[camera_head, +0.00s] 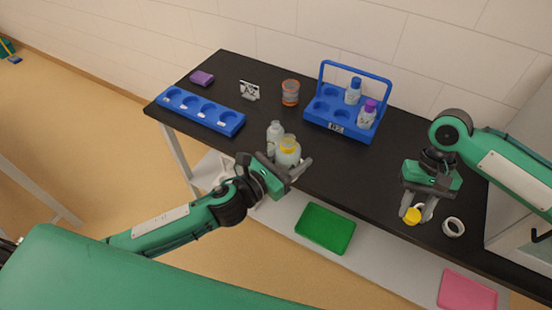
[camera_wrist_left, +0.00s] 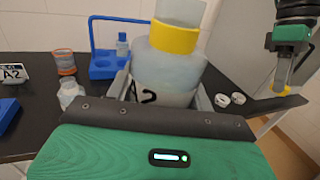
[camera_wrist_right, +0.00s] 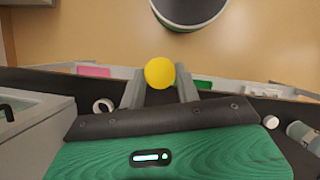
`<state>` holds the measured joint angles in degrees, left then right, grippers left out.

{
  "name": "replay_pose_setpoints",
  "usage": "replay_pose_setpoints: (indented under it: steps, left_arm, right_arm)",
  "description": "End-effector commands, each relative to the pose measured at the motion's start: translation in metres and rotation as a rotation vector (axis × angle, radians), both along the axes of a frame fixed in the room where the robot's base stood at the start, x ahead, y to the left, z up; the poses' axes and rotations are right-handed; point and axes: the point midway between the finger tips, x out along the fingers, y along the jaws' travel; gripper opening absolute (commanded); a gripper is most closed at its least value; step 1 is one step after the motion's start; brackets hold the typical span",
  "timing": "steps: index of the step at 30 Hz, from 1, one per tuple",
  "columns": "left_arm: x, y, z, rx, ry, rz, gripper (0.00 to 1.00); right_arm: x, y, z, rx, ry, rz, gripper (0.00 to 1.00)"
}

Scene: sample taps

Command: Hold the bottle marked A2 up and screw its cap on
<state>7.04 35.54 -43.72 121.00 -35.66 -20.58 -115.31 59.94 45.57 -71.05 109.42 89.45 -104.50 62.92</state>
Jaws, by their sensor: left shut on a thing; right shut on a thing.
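A pale translucent bottle with a yellow collar (camera_head: 288,155) is held upright in my left gripper (camera_head: 287,172), over the table's front edge. In the left wrist view the bottle (camera_wrist_left: 165,72) shows a dark mark, of which a "2" is readable; its clear neck has no cap on it. My right gripper (camera_head: 424,206) is shut on a yellow cap (camera_head: 411,216), to the right of the bottle and well apart from it. The right wrist view shows the cap (camera_wrist_right: 160,72) between the fingertips. The A2 sign (camera_head: 250,90) stands at the table's back left.
Another pale bottle (camera_head: 274,134) stands behind the held one. A blue carrier (camera_head: 340,128) holds two capped bottles. An empty blue rack (camera_head: 200,111), a purple block (camera_head: 202,78) and an orange cup (camera_head: 290,92) are behind. A white ring (camera_head: 453,227) lies near my right gripper.

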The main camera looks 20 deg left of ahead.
Motion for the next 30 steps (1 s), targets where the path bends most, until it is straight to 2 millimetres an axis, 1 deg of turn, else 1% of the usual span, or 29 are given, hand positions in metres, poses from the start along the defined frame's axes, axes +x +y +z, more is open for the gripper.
replay_pose_setpoints:
  steps: [3, 9, 23, 26, 29, 30]
  left_arm:
    - [0.006, -0.012, 0.002, 0.0, -0.004, -0.052, 0.12]
    - [0.011, -0.023, 0.003, 0.0, -0.002, -0.103, 0.12]
    - [0.012, -0.026, 0.002, 0.0, 0.001, -0.116, 0.12]
    - [0.012, -0.026, 0.002, 0.0, 0.0, -0.116, 0.12]
    - [0.012, -0.026, 0.002, 0.0, 0.0, -0.116, 0.12]
    - [0.012, -0.026, 0.002, 0.0, 0.0, -0.116, 0.12]
  right_arm:
    - [0.0, 0.0, 0.0, 0.0, 0.0, 0.0, 0.12]
    - [0.0, 0.0, 0.0, 0.0, 0.0, 0.0, 0.12]
    - [0.0, 0.0, 0.0, 0.001, 0.0, -0.001, 0.12]
    - [0.004, 0.006, 0.003, 0.001, -0.002, -0.019, 0.12]
    - [0.013, 0.022, 0.011, 0.003, -0.003, -0.074, 0.12]
    - [0.018, 0.031, 0.017, 0.005, -0.004, -0.106, 0.12]
